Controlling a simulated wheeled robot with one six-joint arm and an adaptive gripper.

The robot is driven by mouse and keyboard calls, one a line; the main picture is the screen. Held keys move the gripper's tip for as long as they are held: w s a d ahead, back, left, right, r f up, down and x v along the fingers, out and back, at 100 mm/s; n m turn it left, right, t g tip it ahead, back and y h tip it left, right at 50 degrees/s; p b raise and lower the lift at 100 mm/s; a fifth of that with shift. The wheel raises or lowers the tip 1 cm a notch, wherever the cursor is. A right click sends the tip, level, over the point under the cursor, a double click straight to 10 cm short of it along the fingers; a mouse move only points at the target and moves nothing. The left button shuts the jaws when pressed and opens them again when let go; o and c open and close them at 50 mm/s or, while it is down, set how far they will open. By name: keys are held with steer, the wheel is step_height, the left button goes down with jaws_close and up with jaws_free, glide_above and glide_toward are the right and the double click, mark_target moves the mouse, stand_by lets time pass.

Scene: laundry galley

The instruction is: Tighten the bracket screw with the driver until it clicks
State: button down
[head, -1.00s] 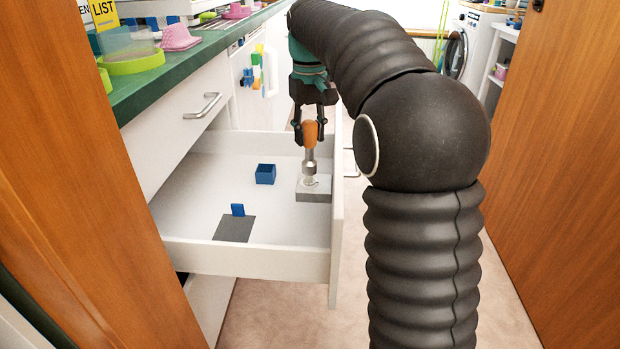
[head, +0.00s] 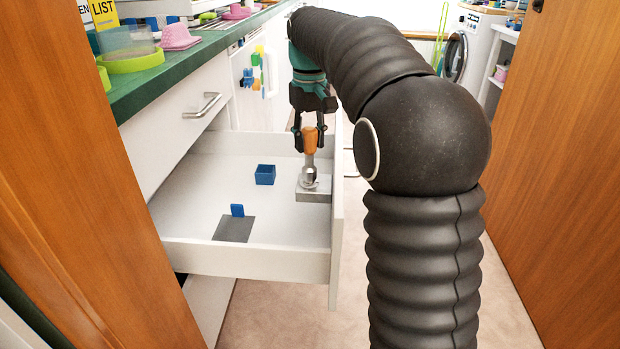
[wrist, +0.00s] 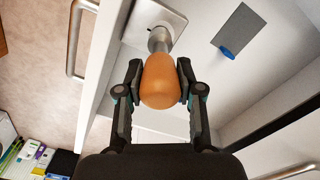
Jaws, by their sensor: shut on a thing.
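The driver has an orange handle (head: 310,140) and a metal shaft, and stands nearly upright in the open drawer. Its lower end meets the top of a pale grey block, seemingly the bracket (head: 314,195), at the drawer's right side. The screw itself is hidden under the driver's tip. My gripper (head: 309,147) is shut on the driver's handle from above. In the wrist view the orange handle (wrist: 163,82) sits between the two fingers, with the shaft running to the pale bracket plate (wrist: 133,38).
The open drawer (head: 200,198) also holds a blue open box (head: 265,174) and a dark grey square (head: 234,229) with a blue upright tab (head: 237,210). The drawer's right wall stands close beside the bracket. A green counter (head: 150,85) is at left.

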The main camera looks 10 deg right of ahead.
steer(key=shift+f, duration=0.55)
steer(key=c, duration=0.7)
jaws_free()
steer(key=shift+o, duration=0.2)
